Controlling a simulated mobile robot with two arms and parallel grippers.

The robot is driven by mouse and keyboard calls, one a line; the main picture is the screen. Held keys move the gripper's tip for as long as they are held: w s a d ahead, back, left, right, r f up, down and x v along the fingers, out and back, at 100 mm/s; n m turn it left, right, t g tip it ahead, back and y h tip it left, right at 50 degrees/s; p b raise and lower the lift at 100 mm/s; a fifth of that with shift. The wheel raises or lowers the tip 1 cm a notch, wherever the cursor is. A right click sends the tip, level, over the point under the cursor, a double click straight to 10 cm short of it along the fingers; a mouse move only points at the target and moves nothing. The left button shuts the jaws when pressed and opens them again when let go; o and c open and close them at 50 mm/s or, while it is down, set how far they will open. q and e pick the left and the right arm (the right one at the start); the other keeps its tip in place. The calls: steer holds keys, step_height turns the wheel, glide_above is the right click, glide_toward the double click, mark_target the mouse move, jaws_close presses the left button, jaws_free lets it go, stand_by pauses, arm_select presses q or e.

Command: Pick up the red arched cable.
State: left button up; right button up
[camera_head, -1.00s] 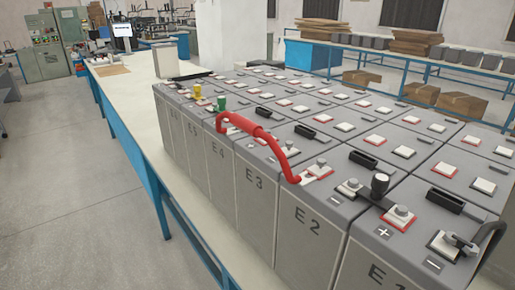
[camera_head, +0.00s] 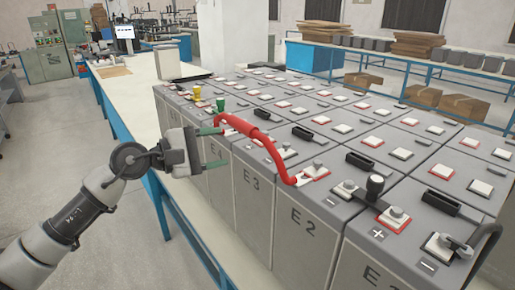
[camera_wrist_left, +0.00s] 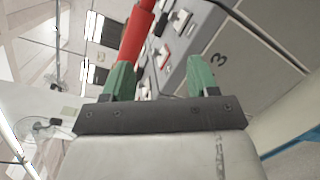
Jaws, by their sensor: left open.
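The red arched cable (camera_head: 258,136) spans the front edge of the battery rows, its near end at the terminal on the battery marked E2 and its far end near the green cap. Its thick red grip also shows in the left wrist view (camera_wrist_left: 136,35), at the top, beyond the left finger. My left gripper (camera_head: 220,148) is open, with green fingers, in front of the battery faces just left of the cable. The cable's contact with the finger cannot be told. My right gripper is not in view.
Grey batteries (camera_head: 300,235) stand in rows on a long table (camera_head: 137,110) with a blue frame. Yellow (camera_head: 197,92) and green (camera_head: 221,104) caps stand near the cable's far end. The floor at left is clear.

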mark_target(245, 130)
arm_select(q)
steer(key=s+r+m+y, duration=0.1)
steer(key=s+r+m, duration=0.25)
steer(key=m, duration=0.25)
steer(key=shift+g, duration=0.3)
steer(key=x, duration=0.2)
steer(key=p+x, duration=0.1)
steer(key=x, duration=0.1)
steer(key=p+x, duration=0.1)
steer(key=x, duration=0.1)
steer(key=shift+w+r, duration=0.25)
steer(key=shift+r, duration=0.15)
steer(key=w+d+p, duration=0.3)
steer(key=shift+w+d+f, duration=0.1)
steer(key=shift+d+f, duration=0.2)
steer(key=shift+f, duration=0.05)
steer(key=shift+w+d+f, duration=0.1)
steer(key=shift+d+f, duration=0.05)
steer(key=shift+d, duration=0.15)
steer(key=shift+a, duration=0.15)
steer(key=shift+c, duration=0.4)
jaws_close()
